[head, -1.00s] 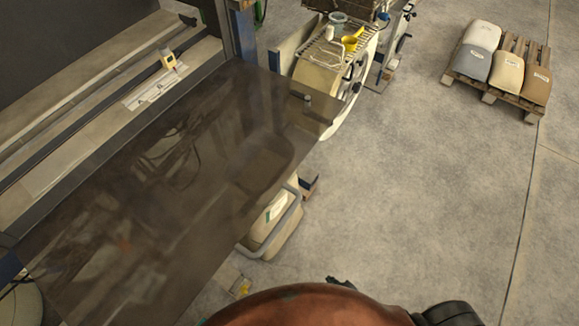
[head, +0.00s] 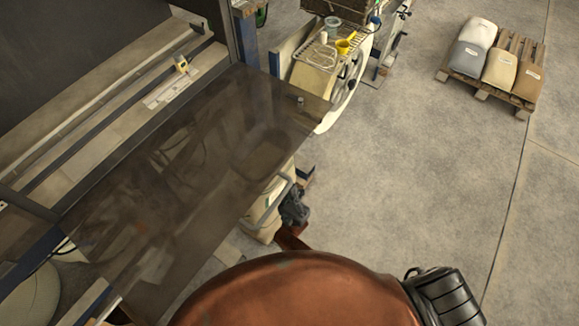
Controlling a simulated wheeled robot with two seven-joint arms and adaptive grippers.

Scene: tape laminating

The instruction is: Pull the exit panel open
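The exit panel appears to be the large smoky, see-through sheet (head: 190,180) at left in the head view. It slants from lower left to upper right beside the machine's frame. A small knob (head: 300,101) stands near its upper right corner. A dark gripper (head: 293,205), which I take to be my right one, is just off the panel's right edge, low beside a pale bin. Its fingers are too small and dark to tell whether they are open or shut, and I see no contact with the panel. My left gripper does not show.
A cart (head: 318,75) with a yellow cup (head: 344,46) stands past the panel's far end. A pallet of sacks (head: 492,65) is far right. Floor between is clear.

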